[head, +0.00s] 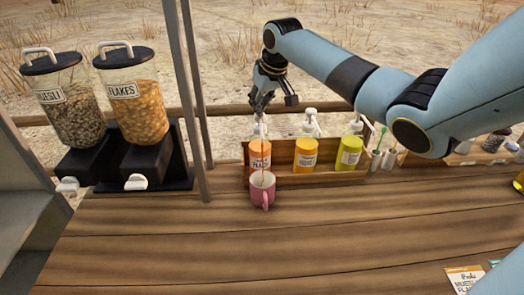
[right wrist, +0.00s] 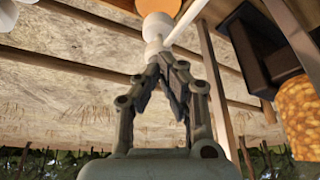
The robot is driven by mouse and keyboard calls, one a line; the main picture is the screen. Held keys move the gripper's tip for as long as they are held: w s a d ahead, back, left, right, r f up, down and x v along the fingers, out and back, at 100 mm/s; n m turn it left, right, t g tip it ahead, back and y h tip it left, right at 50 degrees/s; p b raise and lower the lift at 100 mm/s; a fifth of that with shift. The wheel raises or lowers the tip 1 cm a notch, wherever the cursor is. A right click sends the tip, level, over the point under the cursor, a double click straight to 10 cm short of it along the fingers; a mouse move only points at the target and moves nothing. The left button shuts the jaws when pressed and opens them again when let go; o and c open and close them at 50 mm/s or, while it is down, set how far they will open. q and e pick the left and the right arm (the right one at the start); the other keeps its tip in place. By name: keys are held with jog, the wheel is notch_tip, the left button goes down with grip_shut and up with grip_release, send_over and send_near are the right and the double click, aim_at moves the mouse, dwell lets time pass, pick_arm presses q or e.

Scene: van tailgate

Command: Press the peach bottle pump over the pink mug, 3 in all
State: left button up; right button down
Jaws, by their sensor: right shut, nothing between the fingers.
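The peach bottle (head: 260,154) is orange with a white pump and stands in the wooden rack. The pink mug (head: 263,189) stands upright on the counter just in front of it, below the spout. A thin orange streak seems to run down into the mug. My right gripper (head: 261,108) is shut and empty, pointing down over the peach bottle pump. In the right wrist view the closed fingertips (right wrist: 160,60) are at the white pump head (right wrist: 153,45), seemingly touching it. The mug's inside is not clear. My left gripper is not in view.
Beside the peach bottle stand an orange-yellow bottle (head: 305,155) and a yellow-green bottle (head: 349,153), both with white pumps. Two cereal dispensers (head: 137,105) and a post (head: 190,100) are at left. The wooden counter (head: 240,245) is clear in front. Packets (head: 465,279) lie at bottom right.

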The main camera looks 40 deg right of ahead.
jog(key=shift+s+f, duration=0.1)
jog(key=shift+f, duration=0.5)
jog(key=shift+r+p, duration=0.45)
jog(key=shift+r, duration=1.2)
jog(key=shift+f, duration=0.15)
